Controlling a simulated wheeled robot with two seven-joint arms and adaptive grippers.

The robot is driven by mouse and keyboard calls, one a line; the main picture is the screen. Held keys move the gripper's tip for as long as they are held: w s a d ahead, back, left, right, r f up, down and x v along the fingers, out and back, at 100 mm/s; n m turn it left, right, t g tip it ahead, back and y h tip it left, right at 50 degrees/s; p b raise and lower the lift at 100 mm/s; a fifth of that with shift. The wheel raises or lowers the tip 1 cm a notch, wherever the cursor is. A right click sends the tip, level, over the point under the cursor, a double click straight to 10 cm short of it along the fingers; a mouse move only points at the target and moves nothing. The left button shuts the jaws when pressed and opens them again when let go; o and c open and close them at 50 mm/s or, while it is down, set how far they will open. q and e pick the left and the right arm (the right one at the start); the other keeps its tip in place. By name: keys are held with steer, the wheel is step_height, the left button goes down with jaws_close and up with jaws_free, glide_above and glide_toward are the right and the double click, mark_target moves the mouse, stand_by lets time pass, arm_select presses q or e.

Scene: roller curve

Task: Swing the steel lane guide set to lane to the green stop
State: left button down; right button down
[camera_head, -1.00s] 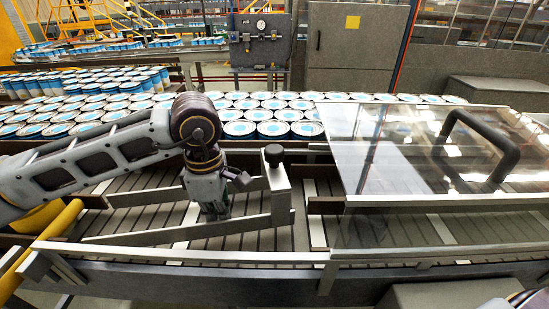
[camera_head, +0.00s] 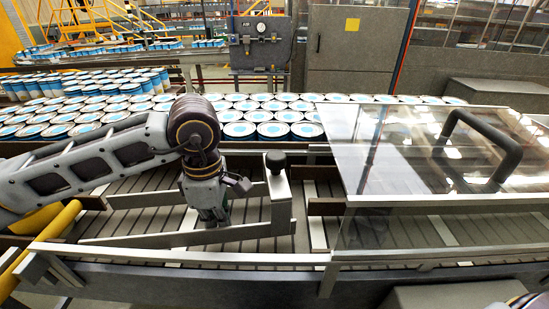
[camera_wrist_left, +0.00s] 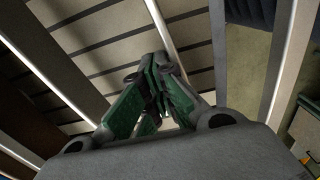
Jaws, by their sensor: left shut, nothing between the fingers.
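The steel lane guide (camera_head: 185,238) lies over the slatted roller deck as two long rails joined at the right by an upright plate with a dark knob (camera_head: 275,160). Its rails slant slightly, with the far ends at the left. My left gripper (camera_head: 212,218) points down between the two rails, behind the near one, which hides its fingertips. In the left wrist view its green-padded fingers (camera_wrist_left: 152,108) are together and empty, above the deck. Whether it touches a rail, I cannot tell. I cannot make out a green stop. My right gripper is not in view.
A clear cover (camera_head: 385,150) with a black handle (camera_head: 475,150) stands over the deck at the right. Rows of blue-and-white cans (camera_head: 275,130) fill the conveyor behind. A metal side rail (camera_head: 210,256) runs along the near edge. A yellow roller (camera_head: 60,225) is at the left.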

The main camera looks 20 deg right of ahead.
mark_target(214, 235)
arm_select(q)
steer(key=shift+s+a+b, duration=0.15)
steer(key=shift+s+b, duration=0.15)
steer(key=shift+s, duration=0.4)
steer(key=shift+s+a+b, duration=0.1)
steer(key=shift+s+b, duration=0.2)
steer(key=shift+s, duration=0.4)
stand_by(0.4)
steer(key=shift+s, duration=0.1)
steer(key=shift+s+a, duration=0.2)
steer(key=shift+s, duration=0.1)
steer(key=shift+w+f+b, duration=0.1)
steer(key=shift+w+b, duration=0.45)
steer(key=shift+w, duration=0.05)
steer(key=shift+w, duration=0.3)
steer(key=shift+a+f, duration=0.1)
stand_by(1.1)
